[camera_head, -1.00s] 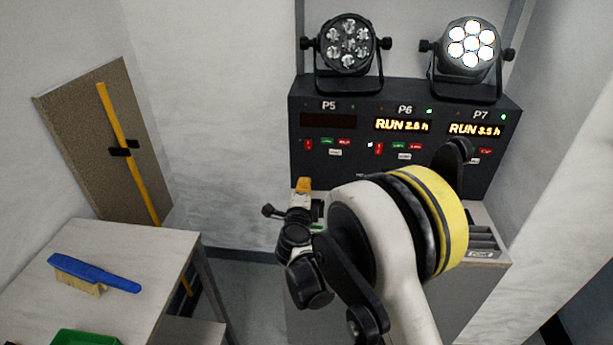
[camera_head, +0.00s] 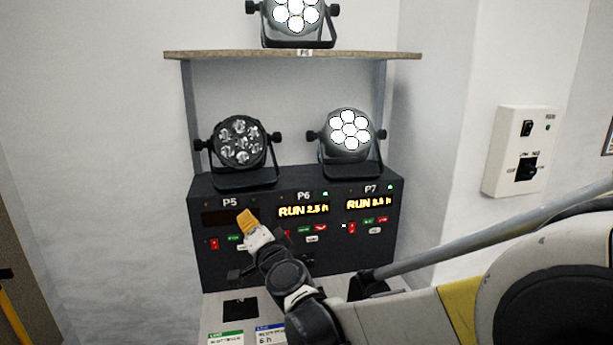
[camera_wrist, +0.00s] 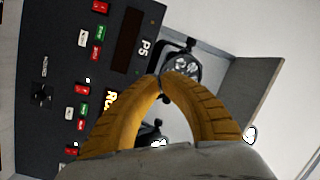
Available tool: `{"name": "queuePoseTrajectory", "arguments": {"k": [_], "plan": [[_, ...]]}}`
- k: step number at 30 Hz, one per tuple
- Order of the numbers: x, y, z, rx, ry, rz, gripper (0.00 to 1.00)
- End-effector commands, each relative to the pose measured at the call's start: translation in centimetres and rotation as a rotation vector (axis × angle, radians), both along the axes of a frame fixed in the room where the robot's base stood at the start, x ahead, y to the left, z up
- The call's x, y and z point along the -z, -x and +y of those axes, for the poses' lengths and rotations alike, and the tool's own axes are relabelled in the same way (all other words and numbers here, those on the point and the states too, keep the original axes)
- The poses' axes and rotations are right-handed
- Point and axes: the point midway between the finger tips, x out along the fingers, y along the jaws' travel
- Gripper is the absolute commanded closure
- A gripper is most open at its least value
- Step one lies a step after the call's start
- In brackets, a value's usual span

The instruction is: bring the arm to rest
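My gripper (camera_head: 246,220) is in front of the lower left part of the dark control panel (camera_head: 215,270), over the P5 section. In the wrist view its two yellow fingers (camera_wrist: 161,78) curve together and meet at the tips, with nothing between them. My arm reaches in from the right of the head view. The panel's P5 display (camera_head: 222,217) is dark. The P6 display (camera_head: 303,211) reads RUN 2.5 h, and the P7 display (camera_head: 368,204) is lit.
An unlit par can (camera_head: 240,146) and a lit one (camera_head: 349,136) stand on the panel's top. Another lit can (camera_head: 297,14) stands on the shelf (camera_head: 230,54) above. A switch box (camera_head: 520,150) is on the right wall. Labelled slots lie below the panel.

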Motion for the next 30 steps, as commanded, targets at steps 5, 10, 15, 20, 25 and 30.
{"name": "queuePoseTrajectory", "arguments": {"k": [5, 10, 15, 20, 25, 30], "plan": [[-1.9, 5.2, -6.8, -0.076, 0.285, 0.011, 1.0], [0.7, 11.7, -14.0, -0.121, 0.571, 0.115, 1.0], [5.7, 19.6, -22.4, -0.124, 0.839, 0.3, 1.0], [9.8, 26.2, -29.1, -0.1, 1.016, 0.482, 1.0], [11.8, 29.9, -32.6, -0.08, 1.102, 0.59, 1.0], [12.2, 30.5, -33.2, -0.077, 1.117, 0.611, 1.0]]}}
